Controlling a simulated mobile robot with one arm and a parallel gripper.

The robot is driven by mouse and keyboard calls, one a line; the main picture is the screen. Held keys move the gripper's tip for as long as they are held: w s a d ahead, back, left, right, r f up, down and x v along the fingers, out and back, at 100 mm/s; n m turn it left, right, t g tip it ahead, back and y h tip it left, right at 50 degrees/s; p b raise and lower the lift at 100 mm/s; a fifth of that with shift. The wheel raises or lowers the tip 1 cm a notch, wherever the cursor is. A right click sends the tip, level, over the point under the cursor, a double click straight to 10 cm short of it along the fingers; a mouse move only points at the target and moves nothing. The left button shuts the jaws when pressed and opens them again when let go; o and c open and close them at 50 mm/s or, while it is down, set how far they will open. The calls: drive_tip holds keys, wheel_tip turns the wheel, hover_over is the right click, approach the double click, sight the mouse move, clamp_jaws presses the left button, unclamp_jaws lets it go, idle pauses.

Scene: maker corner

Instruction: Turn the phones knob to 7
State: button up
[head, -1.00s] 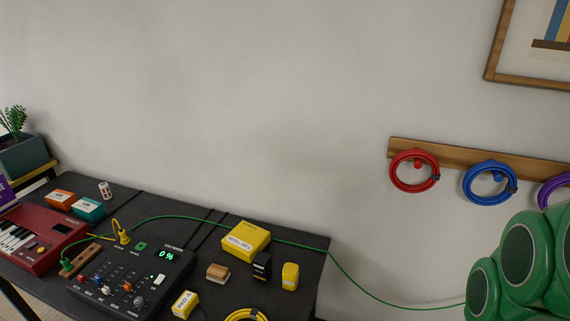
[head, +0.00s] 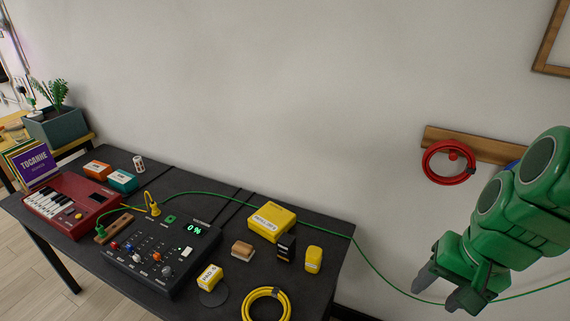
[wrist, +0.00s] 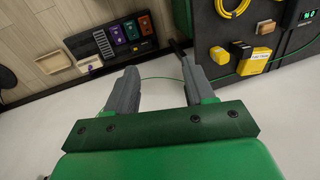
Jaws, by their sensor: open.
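The black mixer (head: 160,250) sits on the dark table, with small coloured knobs and a green display reading about 0 %. The knob labels are too small to read, so I cannot tell which one is the phones knob. A corner of the mixer with its lit display (wrist: 307,15) shows at the top right of the wrist view. My gripper (head: 437,293) is at the right of the head view, off the table's right end and well apart from the mixer. In the wrist view its two grey fingers (wrist: 158,88) are spread with nothing between them.
A yellow box (head: 271,222), a yellow cable coil (head: 266,305) and small blocks lie right of the mixer. A red keyboard (head: 72,203) stands to its left. A green cable (head: 372,268) runs from the table past my gripper. A red coil (head: 449,163) hangs on the wall.

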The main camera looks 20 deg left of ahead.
drive_tip(key=w+a+r+n+t+h, duration=0.1)
drive_tip(key=w+a+n, duration=0.35)
drive_tip(key=w, duration=0.65)
drive_tip(key=w+a+r+n+h, duration=0.1)
drive_tip(key=w+a+n, duration=0.35)
drive_tip(key=w, duration=0.65)
drive_tip(key=w+a+f+n+h, duration=0.1)
drive_tip(key=w+a+f+n, duration=0.25)
drive_tip(key=a+n, duration=0.45)
drive_tip(key=w+a+f+n+h, duration=0.1)
drive_tip(key=w+a+f+n, duration=0.3)
drive_tip(key=a, duration=0.6)
drive_tip(key=s+a+f+n, duration=0.2)
drive_tip(key=a+f+n, duration=0.2)
drive_tip(key=a+n, duration=0.5)
drive_tip(key=n+g+y, duration=0.2)
drive_tip(key=n, duration=1.7)
hover_over(166, 269)
wheel_tip(166, 269, down, 13)
drive_tip(key=shift+r, duration=0.1)
drive_tip(key=shift+f, duration=3.9)
clamp_jaws()
